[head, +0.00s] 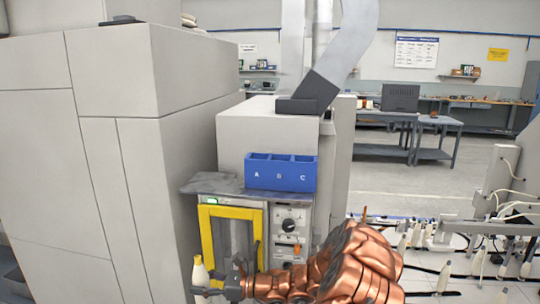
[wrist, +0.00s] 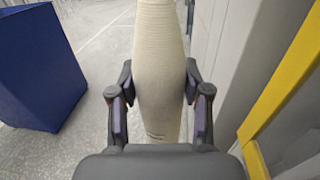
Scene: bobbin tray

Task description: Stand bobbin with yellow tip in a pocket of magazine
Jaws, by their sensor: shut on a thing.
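The bobbin (head: 200,274) is cream with a yellowish tip pointing up, at the lower left of the head view. My gripper (head: 217,284) is shut on it and holds it roughly upright. In the wrist view the bobbin (wrist: 158,70) stands between my two fingers; its ends are out of that view. The magazine (head: 281,175) is a blue box with three pockets marked A, B and C. It sits on the machine's grey top, above and to the right of my gripper in the head view. The pocket floors are hidden.
A machine with a yellow-framed door (head: 207,236) and a dial panel (head: 291,222) stands below the magazine. A large grey cabinet (head: 150,180) is at left. In the wrist view a blue box (wrist: 40,70) is at left and the yellow frame (wrist: 288,75) at right.

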